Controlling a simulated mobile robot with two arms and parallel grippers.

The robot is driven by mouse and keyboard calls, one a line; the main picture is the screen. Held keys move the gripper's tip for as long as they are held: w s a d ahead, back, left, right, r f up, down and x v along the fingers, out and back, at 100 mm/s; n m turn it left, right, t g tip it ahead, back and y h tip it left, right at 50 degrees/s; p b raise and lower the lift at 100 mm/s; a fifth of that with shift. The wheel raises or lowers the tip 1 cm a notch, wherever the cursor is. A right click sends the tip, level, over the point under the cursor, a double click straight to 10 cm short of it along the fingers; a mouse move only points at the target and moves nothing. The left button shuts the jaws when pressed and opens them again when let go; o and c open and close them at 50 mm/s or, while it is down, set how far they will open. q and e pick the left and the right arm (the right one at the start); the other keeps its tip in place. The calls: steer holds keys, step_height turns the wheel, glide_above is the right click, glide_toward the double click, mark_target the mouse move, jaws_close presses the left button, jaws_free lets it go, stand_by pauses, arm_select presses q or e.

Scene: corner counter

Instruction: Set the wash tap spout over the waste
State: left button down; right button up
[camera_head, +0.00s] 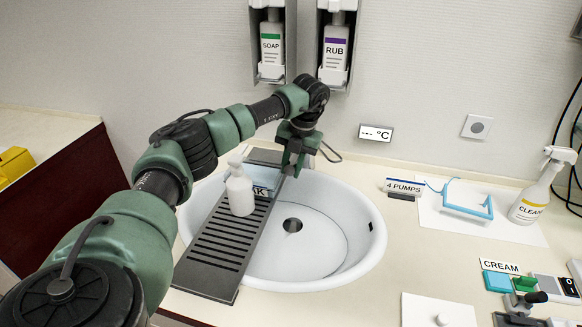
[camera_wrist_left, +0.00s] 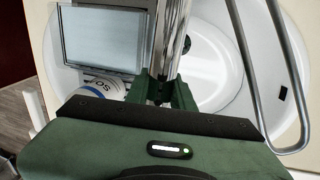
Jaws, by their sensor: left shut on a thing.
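The white round basin (camera_head: 340,255) is set in the counter, with its dark waste (camera_head: 292,225) near the middle. My left gripper (camera_head: 292,168) is over the back rim of the basin, behind the waste in the picture. In the left wrist view its green fingers (camera_wrist_left: 172,92) are shut on the chrome tap spout (camera_wrist_left: 170,35). In the head view the gripper hides most of the spout, so its exact direction cannot be told. A bent chrome rod (camera_wrist_left: 250,75) shows beside it in the left wrist view. My right gripper is not seen.
A slotted dark board (camera_head: 215,255) crosses the basin's left side, bearing a white pump bottle (camera_head: 240,192). Soap (camera_head: 271,45) and rub (camera_head: 335,50) dispensers hang above. A cleaner bottle (camera_head: 535,190) stands right. The basin's right half is clear.

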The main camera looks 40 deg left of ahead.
arm_select(q)
steer(key=c, duration=1.3)
jaws_free()
steer(key=shift+w+r, duration=0.1)
steer(key=shift+o, duration=0.5)
step_height(320, 180, up, 8)
steer(key=d+b, duration=0.1)
steer(key=b, duration=0.1)
steer(key=shift+w+d+f, duration=0.15)
steer(key=shift+w+f, duration=0.1)
steer(key=shift+w, duration=0.05)
